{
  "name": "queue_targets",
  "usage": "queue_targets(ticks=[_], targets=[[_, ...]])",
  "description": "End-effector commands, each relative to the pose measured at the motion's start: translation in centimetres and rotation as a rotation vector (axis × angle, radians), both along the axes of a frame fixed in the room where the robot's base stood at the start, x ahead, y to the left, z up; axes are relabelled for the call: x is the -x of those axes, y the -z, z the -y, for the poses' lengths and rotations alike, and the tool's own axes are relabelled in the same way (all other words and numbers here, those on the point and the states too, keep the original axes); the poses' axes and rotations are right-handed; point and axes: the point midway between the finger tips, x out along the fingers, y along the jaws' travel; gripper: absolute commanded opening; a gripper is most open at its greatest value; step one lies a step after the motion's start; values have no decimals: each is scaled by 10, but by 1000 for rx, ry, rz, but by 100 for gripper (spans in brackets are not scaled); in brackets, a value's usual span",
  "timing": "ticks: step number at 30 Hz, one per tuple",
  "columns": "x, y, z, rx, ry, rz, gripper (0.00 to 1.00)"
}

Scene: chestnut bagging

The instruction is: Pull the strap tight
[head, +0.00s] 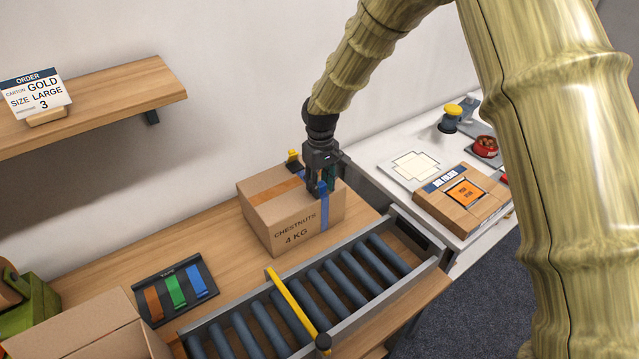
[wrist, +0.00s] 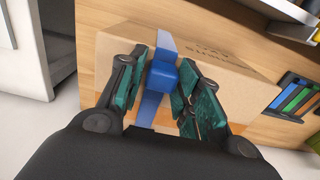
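A cardboard carton (head: 290,212) printed "CHESTNUTS 4 KG" stands on the wooden bench, with orange tape along its top. A blue strap (head: 324,213) runs over the top and down the front face near its right end; it also shows in the wrist view (wrist: 149,108). A blue block (wrist: 163,75) sits on the strap. My gripper (head: 320,188) points down over the carton top at the strap. The strap's far side is hidden.
A roller conveyor (head: 300,300) with a yellow bar (head: 290,300) lies in front of the carton. A flat carton (head: 440,215) lies on the white table at right. An order card (head: 35,92) stands on the shelf.

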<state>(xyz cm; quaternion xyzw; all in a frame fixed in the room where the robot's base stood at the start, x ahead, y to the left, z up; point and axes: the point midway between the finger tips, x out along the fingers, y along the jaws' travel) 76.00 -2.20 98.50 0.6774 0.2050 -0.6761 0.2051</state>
Motion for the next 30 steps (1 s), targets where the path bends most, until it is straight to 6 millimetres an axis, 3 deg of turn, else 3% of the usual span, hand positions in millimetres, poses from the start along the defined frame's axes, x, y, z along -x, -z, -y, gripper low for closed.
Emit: queue_targets(ticks=[14, 30], targets=[[1, -4, 0, 0, 0, -1, 50], [0, -91, 0, 0, 1, 0, 50]])
